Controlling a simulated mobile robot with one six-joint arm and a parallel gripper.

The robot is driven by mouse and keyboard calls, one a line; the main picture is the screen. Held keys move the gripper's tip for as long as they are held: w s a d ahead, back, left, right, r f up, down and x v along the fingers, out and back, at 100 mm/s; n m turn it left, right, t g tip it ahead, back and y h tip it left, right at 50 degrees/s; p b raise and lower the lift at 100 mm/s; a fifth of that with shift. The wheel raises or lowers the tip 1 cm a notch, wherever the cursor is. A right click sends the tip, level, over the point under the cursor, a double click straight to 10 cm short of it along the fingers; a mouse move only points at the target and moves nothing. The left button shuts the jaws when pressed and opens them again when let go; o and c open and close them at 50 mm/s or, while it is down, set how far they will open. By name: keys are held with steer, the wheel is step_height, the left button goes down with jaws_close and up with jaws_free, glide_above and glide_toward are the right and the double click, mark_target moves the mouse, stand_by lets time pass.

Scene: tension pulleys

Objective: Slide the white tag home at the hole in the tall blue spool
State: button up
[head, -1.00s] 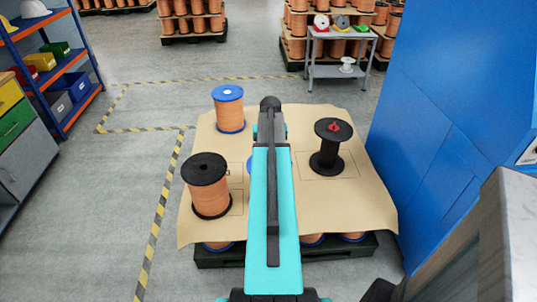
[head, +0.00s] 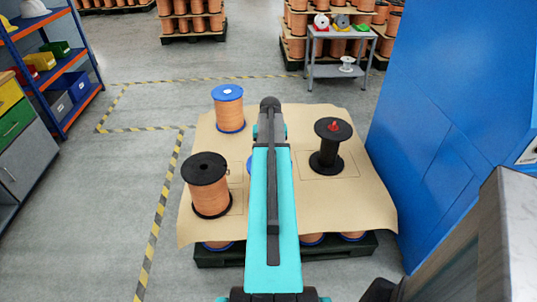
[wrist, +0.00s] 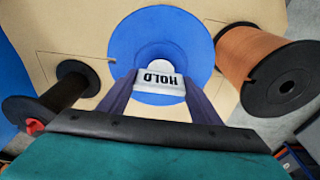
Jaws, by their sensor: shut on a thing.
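My gripper (wrist: 156,95) is shut on a white tag (wrist: 160,83) that reads HOLD. In the wrist view the tag lies in front of a blue spool's round flange (wrist: 125,45). I cannot tell whether the tag touches the spool or how tall that spool is. In the head view my arm hides the gripper, the tag and nearly all of this spool. Another blue-ended spool (head: 229,110), wound with copper and pale at its centre, stands upright at the back left.
A black-ended copper spool (head: 207,187) stands left of my arm. A dark spool with a red piece on top (head: 330,147) stands to the right. All stand on a brown sheet (head: 350,215). A blue cabinet (head: 440,120) bounds the right side.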

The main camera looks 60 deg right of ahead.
steer(key=shift+f+b, duration=0.4)
steer(key=shift+f, duration=0.65)
stand_by(0.5)
steer(key=o, duration=1.1)
steer(key=shift+r, duration=0.1)
steer(key=shift+r, duration=0.15)
step_height(320, 180, up, 13)
steer(key=s+a, duration=0.1)
steer(key=shift+a, duration=0.35)
steer(key=shift+r, duration=0.1)
stand_by(0.3)
